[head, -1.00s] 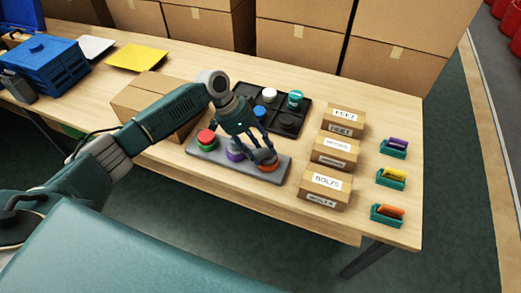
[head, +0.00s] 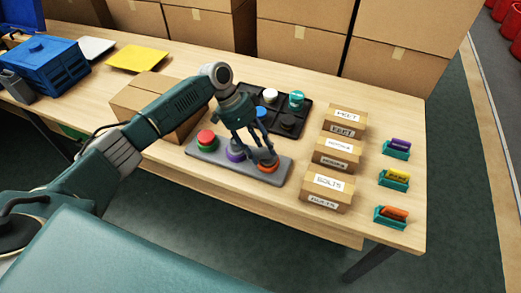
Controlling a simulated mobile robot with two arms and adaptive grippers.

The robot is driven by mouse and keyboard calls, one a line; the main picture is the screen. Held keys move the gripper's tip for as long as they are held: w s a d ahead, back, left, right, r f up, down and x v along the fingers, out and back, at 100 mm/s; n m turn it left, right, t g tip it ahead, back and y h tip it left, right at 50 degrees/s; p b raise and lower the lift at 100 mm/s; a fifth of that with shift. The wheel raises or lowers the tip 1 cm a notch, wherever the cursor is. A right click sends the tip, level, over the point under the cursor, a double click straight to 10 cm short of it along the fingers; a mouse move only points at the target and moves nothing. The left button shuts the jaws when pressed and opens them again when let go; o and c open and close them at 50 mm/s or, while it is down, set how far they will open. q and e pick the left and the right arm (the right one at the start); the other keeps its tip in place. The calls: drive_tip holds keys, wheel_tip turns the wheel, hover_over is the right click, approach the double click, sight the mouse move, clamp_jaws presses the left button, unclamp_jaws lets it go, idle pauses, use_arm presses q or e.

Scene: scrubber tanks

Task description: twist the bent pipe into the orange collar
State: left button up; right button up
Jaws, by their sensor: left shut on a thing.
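The orange collar (head: 268,169) sits at the right end of a grey base plate (head: 212,154) on the table. My left gripper (head: 255,154) is directly above and beside the collar, its fingers pointing down. It is shut on a small dark grey piece at the collar, which seems to be the bent pipe; the fingers hide much of it. I cannot tell how deep it sits in the collar. A purple collar (head: 235,155) is in the middle of the plate, partly behind a finger. My right gripper is not in view.
A black tray (head: 292,130) with white, teal, blue and dark pieces lies behind the plate. Labelled cardboard boxes (head: 329,188) stand close on the right, with small teal holders (head: 391,217) beyond. A larger carton (head: 150,100) is behind my left arm.

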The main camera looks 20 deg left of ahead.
use_arm(q)
drive_tip(key=shift+w+m+g+b, duration=0.15)
drive_tip(key=shift+m+g+b, duration=0.15)
drive_tip(key=shift+m+b, duration=0.2)
drive_tip(key=shift+f, duration=0.45)
drive_tip(key=shift+c, duration=0.5)
drive_tip(key=o, duration=2.3)
drive_tip(key=shift+c, duration=0.2)
drive_tip(key=shift+r+p, duration=3.2)
drive_tip(key=shift+r, duration=0.35)
